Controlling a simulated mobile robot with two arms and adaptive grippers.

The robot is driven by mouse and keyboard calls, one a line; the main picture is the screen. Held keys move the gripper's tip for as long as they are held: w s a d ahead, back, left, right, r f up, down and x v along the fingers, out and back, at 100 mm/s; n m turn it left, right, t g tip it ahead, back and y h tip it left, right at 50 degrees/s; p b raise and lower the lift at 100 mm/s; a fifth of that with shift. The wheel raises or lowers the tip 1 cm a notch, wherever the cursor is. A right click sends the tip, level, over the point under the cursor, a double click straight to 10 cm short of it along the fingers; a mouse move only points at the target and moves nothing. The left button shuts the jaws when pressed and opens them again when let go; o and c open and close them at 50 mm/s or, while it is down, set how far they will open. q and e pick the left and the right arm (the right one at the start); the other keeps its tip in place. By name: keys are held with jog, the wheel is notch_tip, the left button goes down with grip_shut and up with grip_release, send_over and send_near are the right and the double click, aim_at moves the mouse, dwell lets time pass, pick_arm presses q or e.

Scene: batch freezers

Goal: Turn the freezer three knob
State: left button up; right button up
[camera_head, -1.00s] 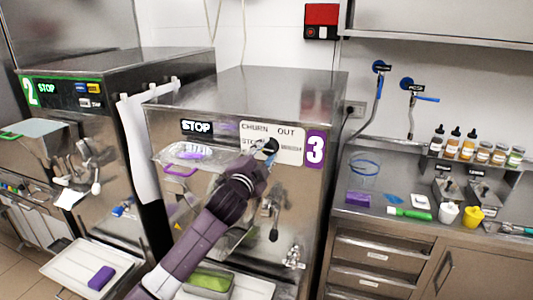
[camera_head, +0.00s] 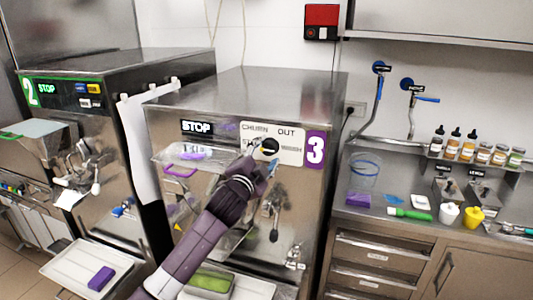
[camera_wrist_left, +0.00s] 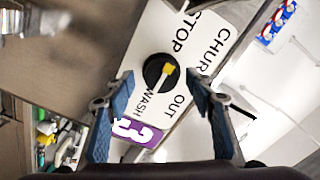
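The freezer three knob (camera_head: 270,147) is round and black on a white label plate (camera_head: 287,132) marked stop, churn, out and wash, beside a purple 3. My left gripper (camera_head: 258,158) is just below and left of the knob in the head view. In the wrist view its blue fingers (camera_wrist_left: 160,95) are spread wide apart, with the knob showing in the gap and neither finger touching it. My right gripper is in no view.
Freezer three (camera_head: 215,95) has a clear hopper with a purple handle (camera_head: 180,172) left of my arm and taps (camera_head: 292,258) below. Freezer two (camera_head: 90,65) stands to the left. A counter (camera_head: 430,200) with bottles and cups is on the right.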

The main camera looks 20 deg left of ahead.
pick_arm(q)
jog(key=shift+s, duration=0.1)
jog(key=s, duration=1.1)
jog(key=shift+s+a, duration=0.2)
jog(key=shift+s, duration=0.2)
